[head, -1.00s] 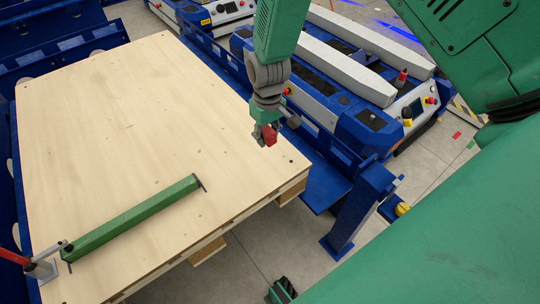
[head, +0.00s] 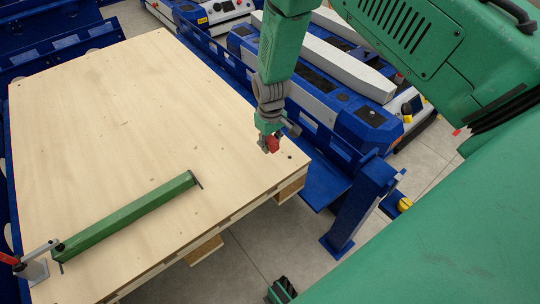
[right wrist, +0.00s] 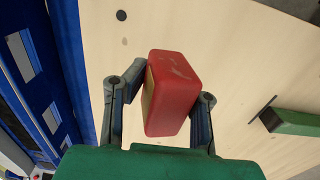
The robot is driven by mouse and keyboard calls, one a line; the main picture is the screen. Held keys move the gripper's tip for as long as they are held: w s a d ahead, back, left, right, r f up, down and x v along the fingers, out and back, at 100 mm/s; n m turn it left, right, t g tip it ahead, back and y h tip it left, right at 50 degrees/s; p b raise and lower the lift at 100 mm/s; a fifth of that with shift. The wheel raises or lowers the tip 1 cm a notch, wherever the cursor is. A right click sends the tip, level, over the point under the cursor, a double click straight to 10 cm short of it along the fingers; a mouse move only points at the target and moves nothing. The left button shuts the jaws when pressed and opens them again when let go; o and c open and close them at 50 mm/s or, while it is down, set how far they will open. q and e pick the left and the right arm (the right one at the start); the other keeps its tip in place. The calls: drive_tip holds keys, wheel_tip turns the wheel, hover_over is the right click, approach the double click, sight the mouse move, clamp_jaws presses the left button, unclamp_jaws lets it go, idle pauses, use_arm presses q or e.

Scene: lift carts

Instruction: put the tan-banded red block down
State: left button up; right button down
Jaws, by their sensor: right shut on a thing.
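The red block (head: 272,144) is between the fingers of my right gripper (head: 268,139), at the right part of the pale wooden board (head: 110,110). In the right wrist view the block (right wrist: 174,92) is tilted, with a scuffed red face and a tan strip along its left side. The fingers of the right gripper (right wrist: 160,100) are on both sides of it, shut on it. The block is over the board or at its surface; I cannot tell if they touch. My left gripper is not in view.
A long green bar (head: 128,217) lies on the board, with a red-handled clamp (head: 32,266) at its lower left end. Blue carts (head: 335,110) with white beams stand beyond the board. A blue post (head: 360,205) stands right of it. The board's middle is bare.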

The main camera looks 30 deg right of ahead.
sight(271, 159)
wheel_tip(271, 159, down, 4)
drive_tip(key=shift+r+b, duration=0.2)
drive_tip(key=shift+b, duration=0.25)
drive_tip(key=shift+w+f, duration=0.1)
drive_tip(key=shift+f, duration=0.35)
drive_tip(key=shift+r, duration=0.1)
drive_tip(key=shift+f+b, duration=0.35)
drive_tip(key=shift+f, duration=0.25)
drive_tip(key=c, duration=1.3)
unclamp_jaws()
drive_tip(key=shift+f, duration=0.1)
